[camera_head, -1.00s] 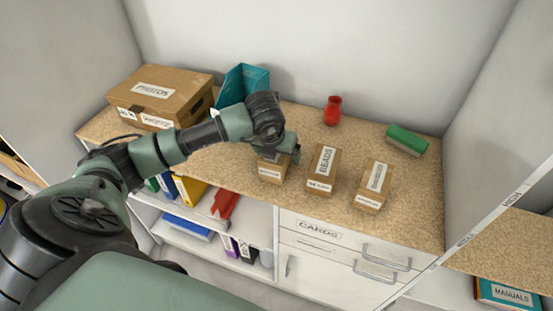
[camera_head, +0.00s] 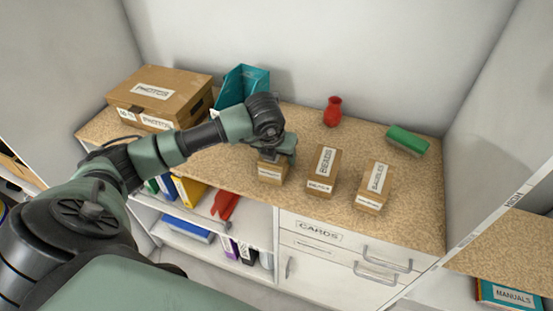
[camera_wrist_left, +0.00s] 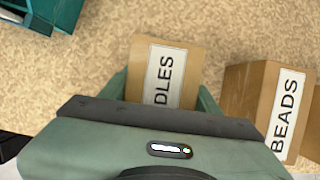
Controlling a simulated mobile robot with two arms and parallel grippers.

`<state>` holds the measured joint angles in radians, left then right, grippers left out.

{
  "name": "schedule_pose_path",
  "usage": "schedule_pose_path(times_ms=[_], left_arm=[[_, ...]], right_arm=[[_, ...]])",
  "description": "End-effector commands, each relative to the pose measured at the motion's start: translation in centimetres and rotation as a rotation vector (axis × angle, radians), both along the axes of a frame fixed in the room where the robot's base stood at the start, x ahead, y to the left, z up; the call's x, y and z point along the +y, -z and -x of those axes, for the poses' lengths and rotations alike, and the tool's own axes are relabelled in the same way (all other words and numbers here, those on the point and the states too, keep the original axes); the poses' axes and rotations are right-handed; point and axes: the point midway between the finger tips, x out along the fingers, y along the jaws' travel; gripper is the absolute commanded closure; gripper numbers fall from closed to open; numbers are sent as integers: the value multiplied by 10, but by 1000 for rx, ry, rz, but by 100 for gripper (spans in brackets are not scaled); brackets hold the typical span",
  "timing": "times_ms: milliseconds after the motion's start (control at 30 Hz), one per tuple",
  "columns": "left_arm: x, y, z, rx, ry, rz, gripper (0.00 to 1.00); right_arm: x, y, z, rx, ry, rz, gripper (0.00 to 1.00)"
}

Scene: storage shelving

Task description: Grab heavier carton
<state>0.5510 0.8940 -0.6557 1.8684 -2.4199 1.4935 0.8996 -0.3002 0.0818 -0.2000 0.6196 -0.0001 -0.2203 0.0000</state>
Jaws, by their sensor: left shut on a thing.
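Three small brown cartons stand in a row on the speckled counter. My left gripper (camera_head: 274,155) is over the leftmost carton (camera_head: 270,174) and shut on it, with a finger on each side. In the left wrist view this carton (camera_wrist_left: 190,62) has a label ending in "DLES"; the rest is hidden by my gripper (camera_wrist_left: 162,95). The middle carton (camera_head: 322,171), labelled "BEADS", stands apart to its right and also shows in the left wrist view (camera_wrist_left: 245,90). The right carton (camera_head: 373,187) has a label too small to read surely. My right gripper is not in view.
A large "PHOTOS" box (camera_head: 160,94) and a teal holder (camera_head: 242,85) stand at the back left. A red vase (camera_head: 332,111) and a green object (camera_head: 408,140) stand behind the cartons. Drawers marked "CARDS" (camera_head: 319,231) are below the counter (camera_head: 230,172). A wall bounds the back.

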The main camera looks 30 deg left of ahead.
Motion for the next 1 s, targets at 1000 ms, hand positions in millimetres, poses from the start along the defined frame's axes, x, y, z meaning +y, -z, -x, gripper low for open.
schedule_pose_path(times_ms=[1000], left_arm=[[0, -149, -2, -12, 0, 1, 100]], right_arm=[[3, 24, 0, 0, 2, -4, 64]])
